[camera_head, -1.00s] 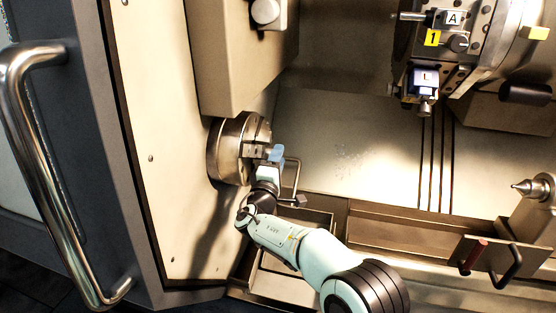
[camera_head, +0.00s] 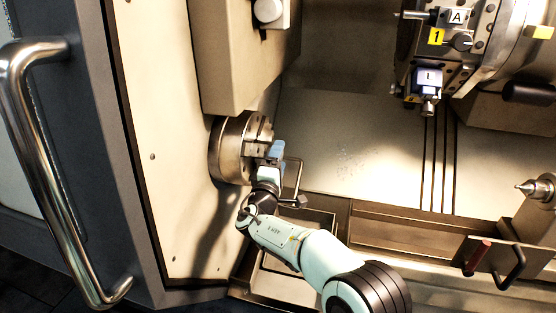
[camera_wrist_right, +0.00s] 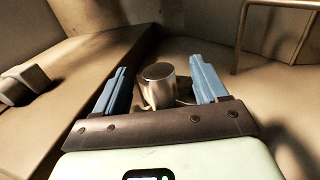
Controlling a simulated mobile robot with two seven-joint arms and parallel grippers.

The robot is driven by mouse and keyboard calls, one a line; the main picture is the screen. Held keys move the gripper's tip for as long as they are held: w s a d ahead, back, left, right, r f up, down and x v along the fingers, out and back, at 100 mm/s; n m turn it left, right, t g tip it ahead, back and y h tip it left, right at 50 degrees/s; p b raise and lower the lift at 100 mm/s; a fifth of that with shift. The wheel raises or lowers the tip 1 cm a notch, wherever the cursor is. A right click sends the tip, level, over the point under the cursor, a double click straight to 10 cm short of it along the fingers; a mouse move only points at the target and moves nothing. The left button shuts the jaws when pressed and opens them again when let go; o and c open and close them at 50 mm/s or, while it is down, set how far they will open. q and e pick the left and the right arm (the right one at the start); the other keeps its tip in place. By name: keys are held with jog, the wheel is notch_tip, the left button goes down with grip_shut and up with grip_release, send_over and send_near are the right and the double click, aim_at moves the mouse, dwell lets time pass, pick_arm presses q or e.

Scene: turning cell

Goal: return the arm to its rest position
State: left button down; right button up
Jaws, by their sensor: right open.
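My right arm (camera_head: 295,243) reaches up from the bottom of the head view into the machine. Its right gripper (camera_head: 277,152) is just right of the round metal chuck (camera_head: 230,150), close to its face. In the right wrist view the gripper (camera_wrist_right: 160,82) has its two blue fingers spread apart. A short metal cylinder (camera_wrist_right: 158,72) shows between them, with a visible gap on each side. I cannot tell what the cylinder is fixed to. My left gripper is not in view.
A thin bent metal bar (camera_head: 298,178) is close to the right of my wrist. The tool turret (camera_head: 475,50) is at the upper right and a pointed centre (camera_head: 530,188) at the right edge. The machine floor (camera_head: 350,150) between is open.

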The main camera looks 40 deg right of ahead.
jog(key=shift+d, duration=0.1)
jog(key=s+d+b, duration=0.4)
jog(key=s+b, duration=0.1)
jog(key=shift+f, duration=0.3)
dwell(0.9)
dwell(0.6)
